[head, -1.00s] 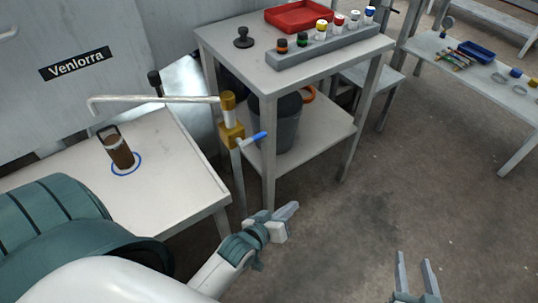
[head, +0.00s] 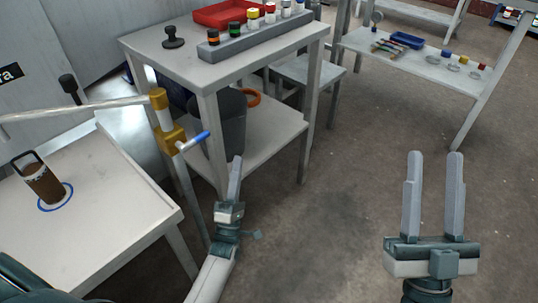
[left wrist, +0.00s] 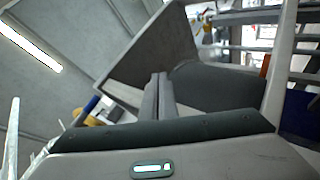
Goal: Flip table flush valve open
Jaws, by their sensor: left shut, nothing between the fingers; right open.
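The flush valve is a brass-coloured body (head: 172,140) with a blue lever (head: 194,142), on a post with a long spout pipe (head: 75,110) at the near table's corner. The lever sticks out to the right, tilted slightly up. In the left wrist view the blue lever (left wrist: 89,105) shows at the left, apart from the fingers. My left gripper (head: 236,162) is shut and empty, pointing up, right of the lever and a little below it. It also shows in the left wrist view (left wrist: 158,82). My right gripper (head: 436,158) is open and empty at the right.
A two-shelf table (head: 140,44) stands behind the valve, with a grey bucket (head: 228,125) on its lower shelf. The floor between my grippers is clear.

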